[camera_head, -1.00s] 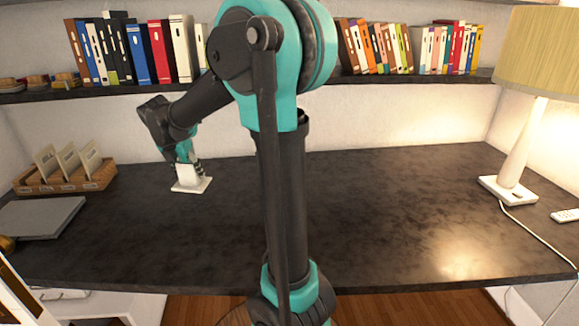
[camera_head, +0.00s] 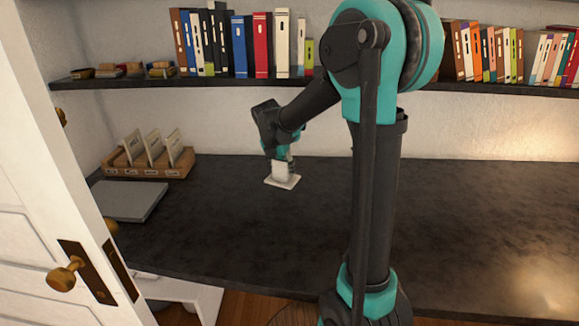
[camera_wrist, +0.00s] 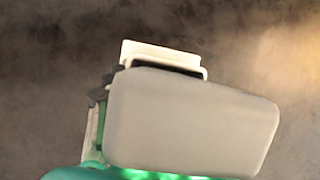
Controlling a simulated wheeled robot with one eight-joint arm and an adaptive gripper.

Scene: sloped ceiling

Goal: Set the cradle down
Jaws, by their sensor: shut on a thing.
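The cradle (camera_head: 283,179) is a small white stand with a flat square base and an upright back. In the head view it is at or just above the dark desktop (camera_head: 225,215), left of my arm; I cannot tell whether the base touches. My gripper (camera_head: 282,160) is shut on its upper part from above. In the wrist view the cradle (camera_wrist: 190,122) is a large pale panel filling the lower middle, with a second pale edge behind it. The fingers are mostly hidden there; a dark and green bit shows at its left.
A wooden card holder (camera_head: 150,168) and a grey flat slab (camera_head: 128,200) lie to the left on the desk. A shelf (camera_head: 210,82) with books runs above. A white door (camera_head: 50,190) stands at the left. The desk around the cradle is clear.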

